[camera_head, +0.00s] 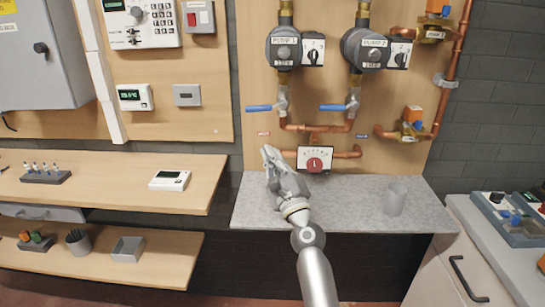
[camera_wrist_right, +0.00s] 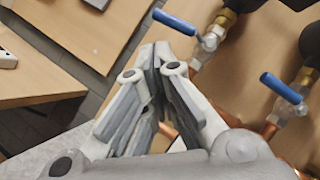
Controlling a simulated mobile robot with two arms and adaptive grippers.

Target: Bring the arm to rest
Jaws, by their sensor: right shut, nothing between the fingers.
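My right gripper (camera_head: 268,153) is in front of the pump panel, above the grey worktop (camera_head: 340,215). It is shut and empty. In the wrist view its fingers (camera_wrist_right: 160,50) are together and hold nothing. The arm reaches up from the bottom of the head view. My left gripper is not in view.
Two pumps (camera_head: 284,45) (camera_head: 368,48) and copper pipes are on the wooden panel. A clear cup (camera_head: 396,199) stands on the worktop's right side. Wooden shelves (camera_head: 110,180) are at left. The worktop's middle is clear.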

